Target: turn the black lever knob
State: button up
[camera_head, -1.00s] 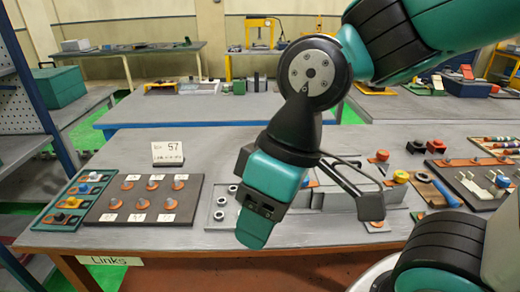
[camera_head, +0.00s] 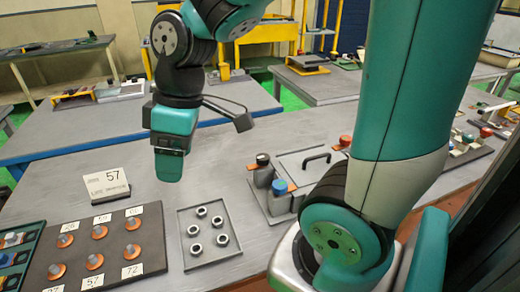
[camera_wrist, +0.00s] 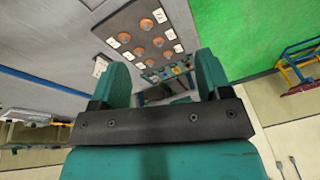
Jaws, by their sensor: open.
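My gripper (camera_head: 168,172) hangs pointing down over the back part of the table, behind the tray of nuts. It is empty. In the wrist view its two teal fingers stand apart (camera_wrist: 165,78) with nothing between them. I cannot single out the black lever knob with certainty. A green panel (camera_head: 30,238) with small knobs is cut off at the left edge, and its knobs are too small to tell apart. A block with a dark top (camera_head: 262,160) and a blue-capped one (camera_head: 280,188) stand right of the tray, apart from my gripper.
A dark board (camera_head: 120,255) with orange discs and number cards lies at front left. A tray (camera_head: 187,257) holds several nuts. A card marked 57 (camera_head: 106,185) stands behind the board. A red button (camera_head: 345,140) and a black handle (camera_head: 317,157) are to the right.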

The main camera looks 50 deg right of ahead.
jog(key=w+d+n+h+p, duration=0.1)
jog(key=w+d, duration=0.2)
jog(key=d, duration=0.4)
jog(key=w+d+h, duration=0.1)
jog(key=w+d, duration=0.2)
jog(key=d, duration=0.4)
jog(key=n+g+p, duration=0.1)
jog(key=n+p, duration=0.1)
send_over(263, 157)
notch_tip(263, 157, down, 3)
jog(key=shift+h, duration=0.4)
notch_tip(263, 157, down, 18)
jog(key=p, duration=0.3)
jog(key=shift+r, duration=0.1)
jog(key=c, duration=0.9)
